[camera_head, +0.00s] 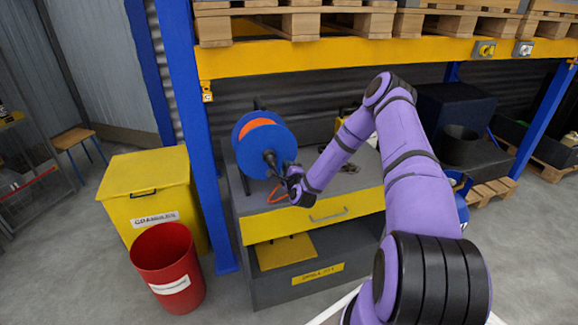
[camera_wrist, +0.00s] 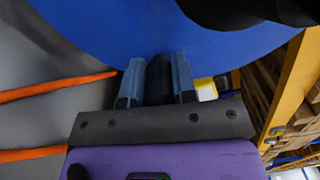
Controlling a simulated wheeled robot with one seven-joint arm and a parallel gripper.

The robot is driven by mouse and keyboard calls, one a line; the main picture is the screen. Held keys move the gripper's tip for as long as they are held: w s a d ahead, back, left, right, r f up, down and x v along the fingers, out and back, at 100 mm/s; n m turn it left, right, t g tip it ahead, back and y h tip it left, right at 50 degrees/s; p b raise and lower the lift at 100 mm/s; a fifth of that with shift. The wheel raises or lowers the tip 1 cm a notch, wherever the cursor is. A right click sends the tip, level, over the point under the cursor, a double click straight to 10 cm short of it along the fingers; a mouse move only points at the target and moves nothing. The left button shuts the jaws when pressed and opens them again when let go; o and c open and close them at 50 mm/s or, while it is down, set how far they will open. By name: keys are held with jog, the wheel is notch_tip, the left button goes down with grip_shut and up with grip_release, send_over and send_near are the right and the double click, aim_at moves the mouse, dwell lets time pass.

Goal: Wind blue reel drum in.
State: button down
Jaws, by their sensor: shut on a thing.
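The blue reel drum (camera_head: 247,159) stands on the grey cabinet top (camera_head: 348,178), with orange hose showing in its upper part. It fills the upper part of the wrist view (camera_wrist: 150,28). My gripper (camera_head: 283,172) is at the front face of the drum, on its right side. In the wrist view my two fingers (camera_wrist: 157,82) are closed around a dark upright handle (camera_wrist: 159,78) in front of the blue disc. Orange hose (camera_wrist: 60,88) runs out at the left of the wrist view. The handle's far end is hidden.
A yellow bin (camera_head: 150,185) and a red bucket (camera_head: 168,266) stand left of the cabinet. A blue rack post (camera_head: 190,120) is close on the drum's left. A yellow beam (camera_head: 340,57) with pallets crosses above. My arm covers the cabinet's right side.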

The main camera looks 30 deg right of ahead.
jog(key=shift+a+f+m, duration=0.15)
jog(key=shift+a+m, duration=0.05)
jog(key=shift+m, duration=0.1)
jog(key=c, duration=0.9)
grip_release()
jog(key=v, duration=1)
jog(key=shift+s+a, duration=0.1)
jog(key=shift+s, duration=0.25)
